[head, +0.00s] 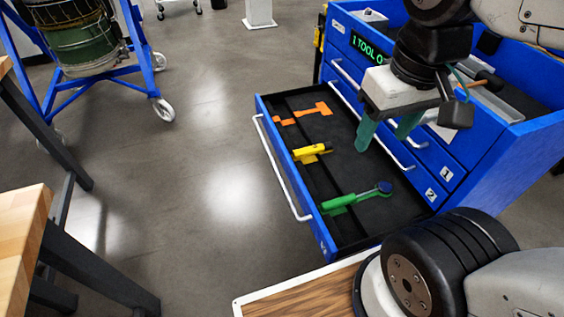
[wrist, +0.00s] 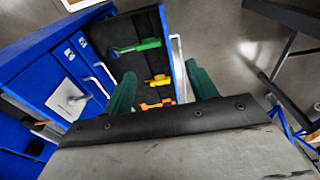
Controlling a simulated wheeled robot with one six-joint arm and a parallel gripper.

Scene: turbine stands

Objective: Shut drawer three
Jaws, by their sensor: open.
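A blue drawer (head: 292,182) at the bottom of the blue tool cabinet (head: 510,165) stands pulled far out. Its light bar handle (head: 283,172) runs along its front, facing left. The number on its front is too small to read. Inside on black lining lie an orange tool (head: 303,114), a yellow tool (head: 311,153) and a green-handled ratchet (head: 355,198); the drawer interior also shows in the wrist view (wrist: 143,70). My gripper (head: 384,138) hangs above the drawer's rear part near the cabinet face. Its green fingers are apart and empty, also in the wrist view (wrist: 162,88).
Two closed drawers above carry labels 1 (head: 447,173) and 2 (head: 431,195). A wooden bench (head: 25,240) stands left, a blue wheeled stand (head: 90,70) behind. Floor (head: 205,150) left of the drawer is clear.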

